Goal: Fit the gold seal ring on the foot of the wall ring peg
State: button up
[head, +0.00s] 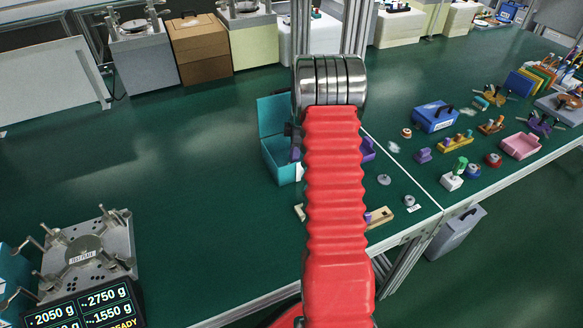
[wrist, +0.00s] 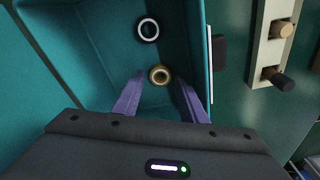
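The gold seal ring (wrist: 159,74) lies inside a teal open box (wrist: 75,62), in the wrist view. My gripper (wrist: 160,82) is open, its two purple fingers on either side of the ring with gaps between. I cannot tell how far above the ring the fingertips are. A beige rack (wrist: 265,50) right of the box carries a light wooden peg (wrist: 283,29) and a dark peg (wrist: 282,80); I cannot tell which is the wall ring peg. In the head view the teal box (head: 272,116) is partly behind my red arm, which hides my gripper and the ring.
A silver-white ring (wrist: 148,30) lies in the same box, beyond the gold one. The beige rack (head: 380,217) is partly hidden by my arm in the head view. Grey discs (head: 384,180) and a blue case (head: 434,116) stand to the right. The bench left of the box is mostly clear.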

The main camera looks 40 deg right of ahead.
jog(key=shift+a+f, duration=0.1)
jog(key=shift+f, duration=0.8)
jog(key=shift+c, duration=0.3)
jog(key=c, duration=0.8)
